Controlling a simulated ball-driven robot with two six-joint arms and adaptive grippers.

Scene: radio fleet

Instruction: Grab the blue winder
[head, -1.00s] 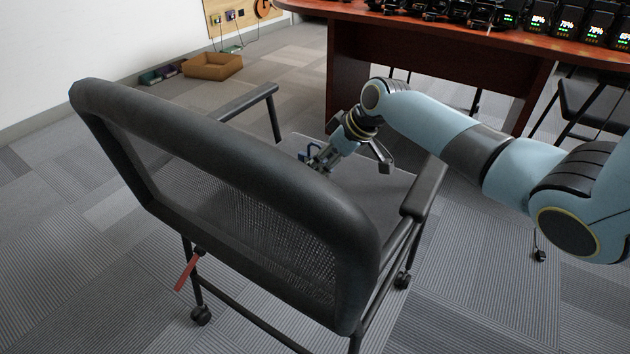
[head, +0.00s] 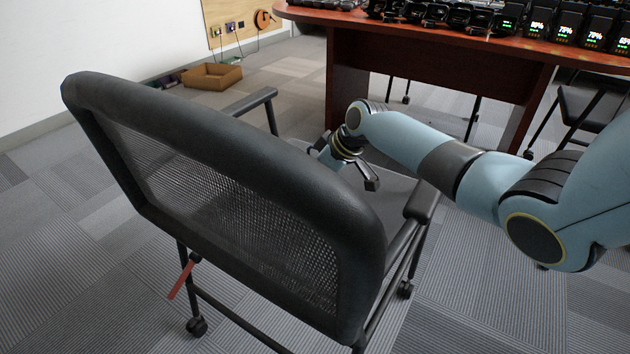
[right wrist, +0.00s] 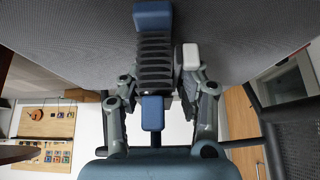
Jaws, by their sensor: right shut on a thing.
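The blue winder (right wrist: 152,113) shows in the right wrist view as two blue end blocks with dark, ribbed windings between them. My right gripper (right wrist: 158,84) has its fingers on both sides of the windings and is shut on it. In the head view, my right gripper (head: 343,150) is over the seat of the black chair (head: 225,125). My left gripper is not in view.
The chair's right armrest (head: 423,200) is close to my right forearm. A wooden table (head: 440,62) with several radios on top stands behind. A brown tray (head: 212,76) lies on the floor by the wall. Carpet is open at the left.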

